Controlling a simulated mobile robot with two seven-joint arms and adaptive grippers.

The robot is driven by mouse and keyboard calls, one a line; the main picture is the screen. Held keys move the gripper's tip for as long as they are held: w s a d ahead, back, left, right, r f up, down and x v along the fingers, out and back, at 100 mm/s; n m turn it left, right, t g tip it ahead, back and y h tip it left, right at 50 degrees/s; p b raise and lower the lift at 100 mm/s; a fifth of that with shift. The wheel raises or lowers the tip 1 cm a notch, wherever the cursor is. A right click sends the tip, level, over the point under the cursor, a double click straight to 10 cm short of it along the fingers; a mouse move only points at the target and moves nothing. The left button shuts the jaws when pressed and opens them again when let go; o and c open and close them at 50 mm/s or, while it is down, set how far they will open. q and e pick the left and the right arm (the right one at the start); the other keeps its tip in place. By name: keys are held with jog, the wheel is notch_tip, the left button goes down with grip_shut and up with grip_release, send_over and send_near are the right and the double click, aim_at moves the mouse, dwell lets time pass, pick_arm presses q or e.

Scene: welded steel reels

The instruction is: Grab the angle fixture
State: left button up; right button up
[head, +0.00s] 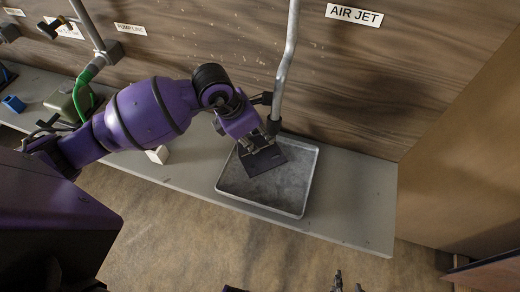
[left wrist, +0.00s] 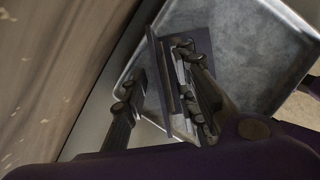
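The angle fixture (head: 266,161) is a dark purple-grey L-shaped piece in the metal tray (head: 302,190), below the air jet pipe. In the left wrist view its upright plate (left wrist: 158,85) stands edge-on, with its other flange (left wrist: 203,45) to the right. My left gripper (head: 249,146) reaches down to it. In the left wrist view my left gripper (left wrist: 160,72) has one finger on each side of the upright plate, with a gap visible beside the left finger. My right gripper (head: 348,282) shows only its fingertips at the bottom edge of the head view, apart and empty.
The air jet pipe (head: 288,55) hangs close beside my left gripper. A small white block (head: 158,154) sits on the grey bench (head: 345,215) left of the tray. A green-hosed device (head: 72,103) and a blue block (head: 13,104) are further left. The bench right of the tray is clear.

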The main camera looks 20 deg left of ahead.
pick_arm(q)
jog(key=shift+f, duration=0.25)
dwell(0.4)
grip_shut()
dwell(0.4)
jog(key=shift+r, duration=0.1)
